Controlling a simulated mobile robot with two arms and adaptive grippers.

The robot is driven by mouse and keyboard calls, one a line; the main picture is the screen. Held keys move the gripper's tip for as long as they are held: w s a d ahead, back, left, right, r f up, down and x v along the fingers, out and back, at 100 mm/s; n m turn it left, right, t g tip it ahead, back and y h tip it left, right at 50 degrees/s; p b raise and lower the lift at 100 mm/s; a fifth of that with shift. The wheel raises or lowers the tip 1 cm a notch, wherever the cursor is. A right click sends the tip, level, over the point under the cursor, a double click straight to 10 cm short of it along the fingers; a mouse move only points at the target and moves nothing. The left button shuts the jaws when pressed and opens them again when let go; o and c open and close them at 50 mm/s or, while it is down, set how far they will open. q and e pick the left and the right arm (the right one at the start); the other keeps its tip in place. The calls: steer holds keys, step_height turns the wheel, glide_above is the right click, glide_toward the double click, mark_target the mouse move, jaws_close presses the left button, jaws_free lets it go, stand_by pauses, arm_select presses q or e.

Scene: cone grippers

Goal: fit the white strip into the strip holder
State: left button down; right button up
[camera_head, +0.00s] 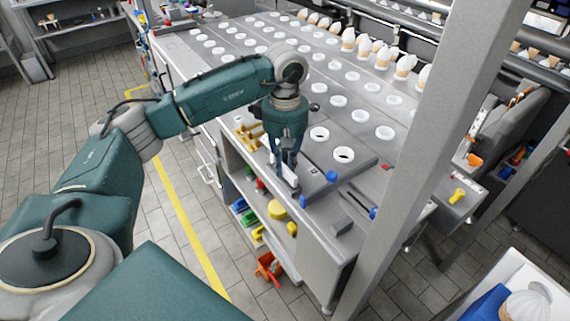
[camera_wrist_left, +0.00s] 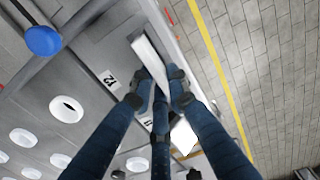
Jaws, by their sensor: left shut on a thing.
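My left gripper (camera_head: 289,180) points down at the near edge of the grey table. In the wrist view, the left gripper (camera_wrist_left: 162,88) is shut on the white strip (camera_wrist_left: 150,55). The strip is long and narrow and sticks out past the fingertips along the table edge. In the head view, only a small pale part of the strip (camera_head: 292,181) shows beside the fingers. A grey part with number labels (camera_wrist_left: 110,80), perhaps the strip holder, lies right beside the strip. I cannot tell whether they touch. My right gripper is not in view.
The table (camera_head: 225,60) carries rows of white rings. A blue knob (camera_head: 332,176) stands close to the gripper. A yellow part (camera_head: 248,135) sits at the table's left edge. A grey post (camera_head: 430,150) rises on the right. Shelves below hold coloured parts.

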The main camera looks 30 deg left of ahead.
arm_select(q)
steer(key=shift+f+b, duration=0.45)
steer(key=shift+f, duration=0.05)
stand_by(0.7)
steer(key=c, duration=1.6)
jaws_free()
steer(key=shift+r, duration=0.15)
step_height(320, 180, up, 12)
steer(key=shift+f, duration=0.1)
